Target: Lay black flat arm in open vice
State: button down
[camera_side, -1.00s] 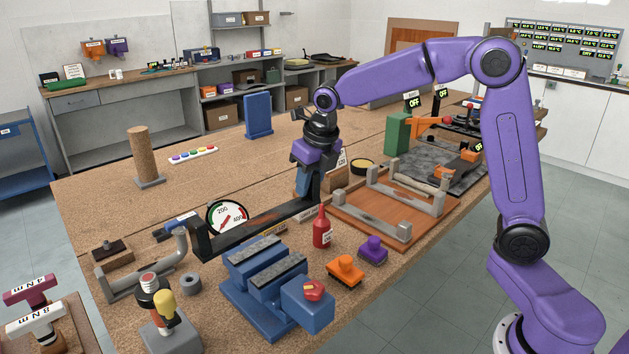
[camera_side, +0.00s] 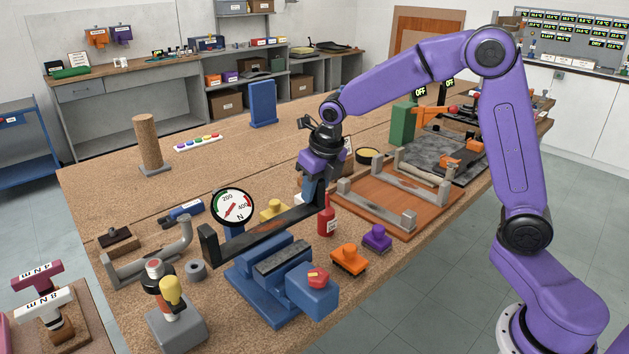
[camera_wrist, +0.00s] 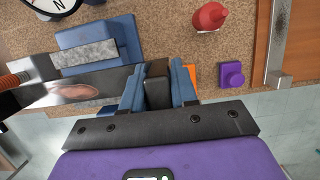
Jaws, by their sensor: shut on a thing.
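The black flat arm (camera_side: 262,232) is a long dark bar with an upturned end plate at its left. My gripper (camera_side: 313,192) is shut on its right end. Whether the bar touches the vice, I cannot tell. In the wrist view the bar (camera_wrist: 70,88) runs left from between my blue fingers (camera_wrist: 158,88), and a blue vice block with a grey jaw face (camera_wrist: 85,55) lies beyond it.
A red bottle (camera_side: 327,220) stands close to my gripper. Orange (camera_side: 349,260) and purple (camera_side: 377,238) knobs sit right of the vice. A round dial (camera_side: 232,207) and a yellow knob (camera_side: 272,209) stand behind the bar. A wooden frame board (camera_side: 400,205) lies to the right.

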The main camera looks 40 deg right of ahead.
aim_at(315, 204)
jog(key=shift+f, duration=2.15)
jog(key=c, duration=0.8)
grip_release()
jog(key=shift+f, duration=0.1)
jog(key=v, duration=1.8)
jog(key=s+f+m+g, duration=0.1)
jog(key=s+f+m, duration=0.3)
jog(key=s+m, duration=0.3)
jog(key=s+f+m+g, duration=0.1)
jog(key=s+f+m, duration=0.3)
jog(key=s+m, duration=0.4)
jog(key=s+f+m+g, duration=0.1)
jog(key=s+f+m, duration=0.3)
jog(key=s+m, duration=0.4)
jog(key=shift+s+a+f, duration=0.1)
jog(key=shift+s+f, duration=0.05)
jog(key=shift+s, duration=1.35)
jog(key=shift+s+f, duration=0.15)
jog(key=shift+s, duration=1.3)
